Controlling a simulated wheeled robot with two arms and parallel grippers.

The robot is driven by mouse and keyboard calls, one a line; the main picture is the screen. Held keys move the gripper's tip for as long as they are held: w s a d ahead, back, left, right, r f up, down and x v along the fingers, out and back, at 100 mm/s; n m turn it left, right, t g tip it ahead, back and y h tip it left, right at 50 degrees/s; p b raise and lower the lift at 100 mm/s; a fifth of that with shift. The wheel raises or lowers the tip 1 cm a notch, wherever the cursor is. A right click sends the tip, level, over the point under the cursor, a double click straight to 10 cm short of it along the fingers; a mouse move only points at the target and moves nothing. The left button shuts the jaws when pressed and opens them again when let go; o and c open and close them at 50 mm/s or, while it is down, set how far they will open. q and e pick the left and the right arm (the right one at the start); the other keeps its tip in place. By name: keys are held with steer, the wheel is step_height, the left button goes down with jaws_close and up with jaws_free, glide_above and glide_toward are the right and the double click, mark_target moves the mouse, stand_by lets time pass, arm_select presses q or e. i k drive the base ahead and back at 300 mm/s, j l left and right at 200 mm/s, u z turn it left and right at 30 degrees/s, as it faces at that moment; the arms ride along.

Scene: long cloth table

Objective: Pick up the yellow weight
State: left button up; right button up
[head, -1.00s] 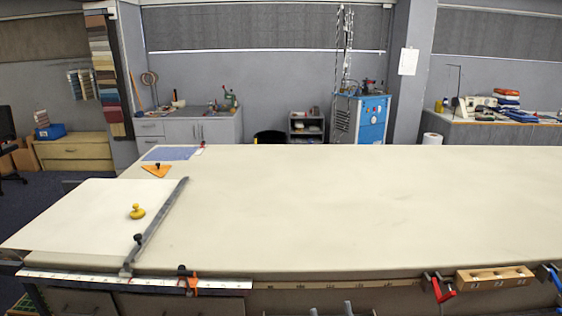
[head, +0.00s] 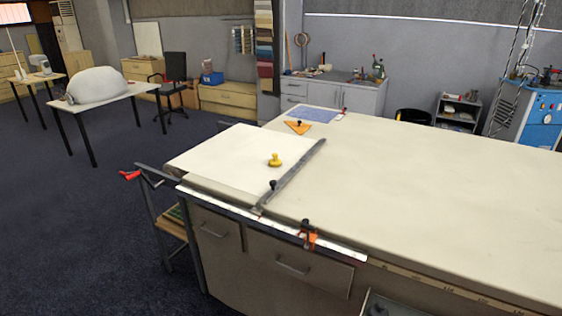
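The yellow weight (head: 275,160) is a small rounded piece with a knob on top. It stands upright on the white board (head: 222,153) at the left end of the long cloth table (head: 420,190). It is just left of a grey bar (head: 295,172) with dark knobs, and apart from it. Neither of my grippers shows in the head view.
An orange triangle (head: 298,127) and a blue mat (head: 314,114) lie at the table's far left corner. An orange clamp (head: 309,236) sits on the front edge. A red-handled clamp (head: 130,175) juts out at the left end. Open floor (head: 90,225) lies left of the table.

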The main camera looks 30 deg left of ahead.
mark_target(275, 163)
steer(key=i+j+u, duration=1.15)
